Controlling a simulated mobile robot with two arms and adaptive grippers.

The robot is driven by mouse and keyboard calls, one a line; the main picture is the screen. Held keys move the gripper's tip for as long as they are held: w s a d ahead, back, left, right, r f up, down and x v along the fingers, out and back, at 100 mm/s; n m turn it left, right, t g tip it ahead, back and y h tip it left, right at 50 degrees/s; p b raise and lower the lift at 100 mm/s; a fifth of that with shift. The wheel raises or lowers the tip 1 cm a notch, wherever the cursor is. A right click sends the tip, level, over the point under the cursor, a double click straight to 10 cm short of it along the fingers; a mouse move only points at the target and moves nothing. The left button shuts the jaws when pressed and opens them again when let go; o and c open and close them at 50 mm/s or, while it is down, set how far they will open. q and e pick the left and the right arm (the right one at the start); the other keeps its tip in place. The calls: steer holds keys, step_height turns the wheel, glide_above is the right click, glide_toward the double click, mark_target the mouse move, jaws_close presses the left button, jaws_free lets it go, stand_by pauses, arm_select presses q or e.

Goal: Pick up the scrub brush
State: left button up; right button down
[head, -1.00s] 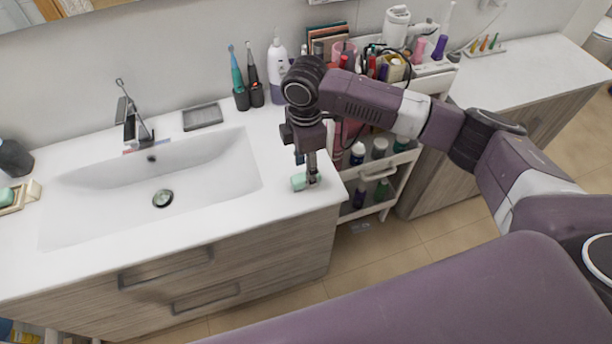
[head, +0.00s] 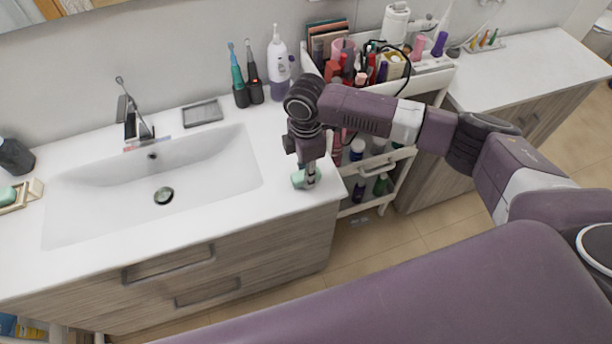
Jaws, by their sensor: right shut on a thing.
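A small mint-green item (head: 298,179), which looks like the scrub brush, is at the right front part of the white countertop. My right gripper (head: 311,181) points down over it and is shut on it. The gripper fingers hide part of it. I cannot tell whether it still touches the counter. My left gripper is not in view.
A white sink (head: 190,180) with a faucet (head: 131,112) lies to the left. Electric toothbrushes (head: 254,75) and a white bottle (head: 279,65) stand behind. A crowded cart (head: 405,160) stands right of the counter, beneath my right arm. Counter around the gripper is clear.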

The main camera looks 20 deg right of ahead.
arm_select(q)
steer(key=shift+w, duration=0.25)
arm_select(e)
steer(key=shift+r, duration=0.15)
steer(key=shift+w+r, duration=0.1)
steer(key=shift+r, duration=0.5)
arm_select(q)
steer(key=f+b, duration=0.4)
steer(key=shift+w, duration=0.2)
arm_select(e)
step_height(320, 180, up, 19)
steer(key=shift+f, duration=0.2)
steer(key=c, duration=2.3)
jaws_free()
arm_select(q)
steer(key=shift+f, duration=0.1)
arm_select(e)
steer(key=shift+f, duration=0.1)
steer(key=c, duration=0.3)
